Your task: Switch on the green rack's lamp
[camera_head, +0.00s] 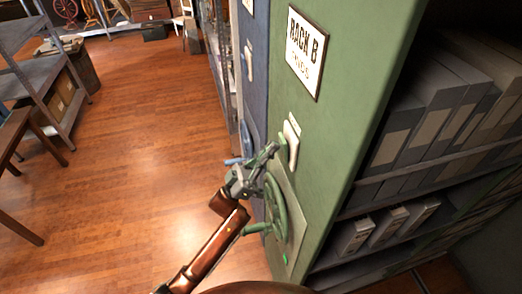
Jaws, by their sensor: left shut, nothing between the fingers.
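The green rack (345,130) stands at the right, with a white sign (306,53) reading "RACK B" on its end panel. A pale switch-like fitting (292,146) sits below the sign; whether it is on or off I cannot tell. Below it is a green handwheel (281,222) on a lighter plate. No lit lamp is clear. My left gripper (272,152) is shut and empty, just left of the pale fitting and above the wheel; whether it touches either I cannot tell. My right gripper is not in view.
Grey boxes (424,110) fill the green rack's shelves. A blue rack (254,60) stands close behind it, with similar pale fittings. Open wooden floor (140,130) lies to the left. A metal shelf (42,75) and a table (12,135) stand at the far left.

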